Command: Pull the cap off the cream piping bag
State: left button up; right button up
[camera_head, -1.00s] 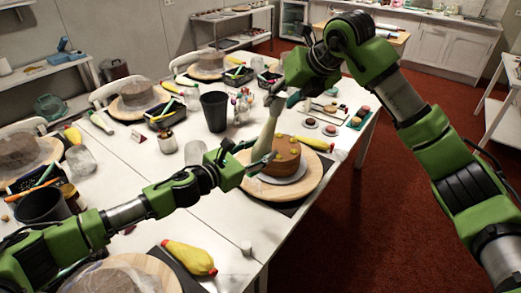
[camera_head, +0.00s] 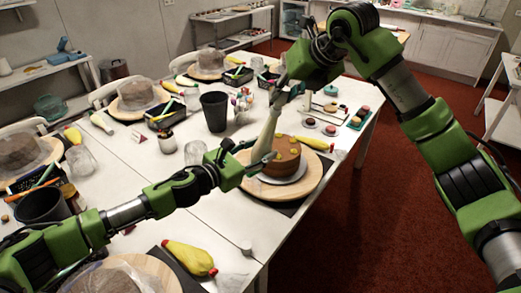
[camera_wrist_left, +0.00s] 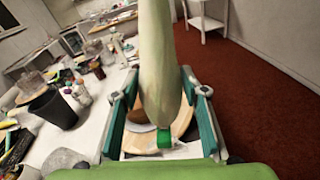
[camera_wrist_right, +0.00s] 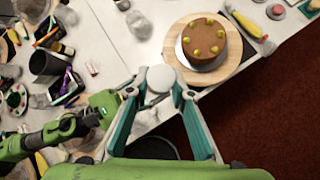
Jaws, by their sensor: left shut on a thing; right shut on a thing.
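The cream piping bag (camera_head: 268,132) stands nearly upright between my two grippers, over the left side of the chocolate cake. My right gripper (camera_head: 284,97) is above, shut on its upper end, which shows as a pale round shape (camera_wrist_right: 160,79) in the right wrist view. My left gripper (camera_head: 252,163) is below, shut around its lower end. In the left wrist view the bag (camera_wrist_left: 158,60) runs down between the fingers, and a small green piece (camera_wrist_left: 165,139), apparently the cap, shows at its lower end. The exact finger contact is hidden.
The chocolate cake (camera_wrist_right: 210,38) with green dots sits on a round wooden turntable (camera_head: 312,185). A yellow piping bag (camera_head: 188,257) lies at the front, another (camera_head: 313,143) behind the cake. A black cup (camera_head: 214,110) and several jars crowd the table's middle. Red floor lies right.

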jog(key=shift+d+r, duration=0.3)
jog(key=shift+r, duration=0.7)
jog(key=shift+d+r, duration=0.25)
jog(key=shift+r, duration=0.7)
